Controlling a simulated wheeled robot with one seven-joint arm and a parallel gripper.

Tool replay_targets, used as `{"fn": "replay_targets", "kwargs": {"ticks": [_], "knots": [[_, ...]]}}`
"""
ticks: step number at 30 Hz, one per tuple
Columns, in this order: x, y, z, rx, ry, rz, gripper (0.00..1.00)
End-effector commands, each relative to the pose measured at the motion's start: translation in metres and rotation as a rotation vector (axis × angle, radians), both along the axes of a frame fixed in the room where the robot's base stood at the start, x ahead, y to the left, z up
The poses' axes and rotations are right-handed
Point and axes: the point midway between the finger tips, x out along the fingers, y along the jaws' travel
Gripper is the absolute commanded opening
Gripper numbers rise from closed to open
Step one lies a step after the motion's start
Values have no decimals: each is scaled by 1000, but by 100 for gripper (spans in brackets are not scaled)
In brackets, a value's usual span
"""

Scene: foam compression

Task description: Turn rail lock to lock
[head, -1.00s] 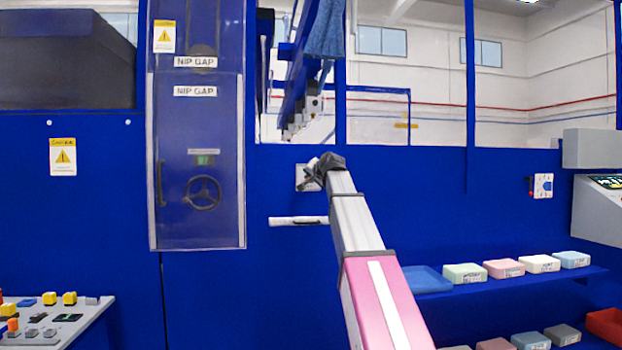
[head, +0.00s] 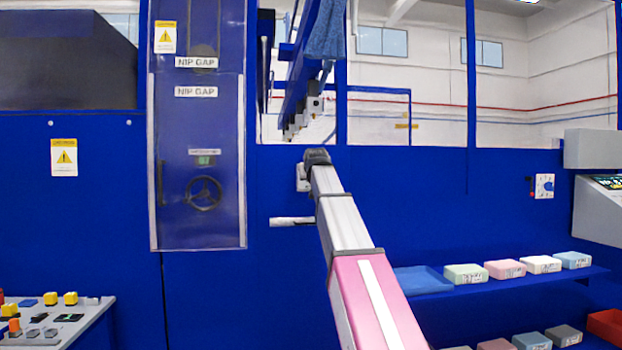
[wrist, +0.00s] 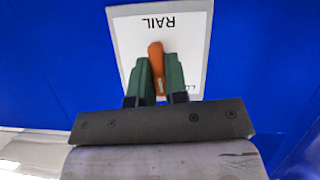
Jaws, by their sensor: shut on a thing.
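The rail lock is a white plate marked RAIL (wrist: 195,45), upside down in the wrist view, with an orange knob (wrist: 155,52) in its middle. The knob stands nearly upright in that view, its top leaning slightly left. My gripper (wrist: 158,74) has its two dark green fingers on either side of the knob and is shut on it. In the head view the plate (head: 301,183) is on the blue wall, mostly covered by the end of my arm. The knob and my fingers are hidden there.
A pale horizontal handle (head: 290,221) sticks out just below the plate. Left of it is a clear NIP GAP cover (head: 197,125) over a handwheel (head: 203,193). A shelf with foam blocks (head: 503,270) is at lower right.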

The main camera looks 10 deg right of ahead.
Motion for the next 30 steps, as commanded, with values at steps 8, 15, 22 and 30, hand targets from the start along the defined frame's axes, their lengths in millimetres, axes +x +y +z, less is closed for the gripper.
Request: {"fn": "replay_targets", "kwargs": {"ticks": [8, 15, 22, 30], "knots": [[0, 2, -1, -260, 1, 0, 0], [0, 3, -2, -460, 1, 1, 0], [0, 3, -2, -597, 0, 1, 0], [-1, 4, -2, -677, 1, 0, 0]]}}
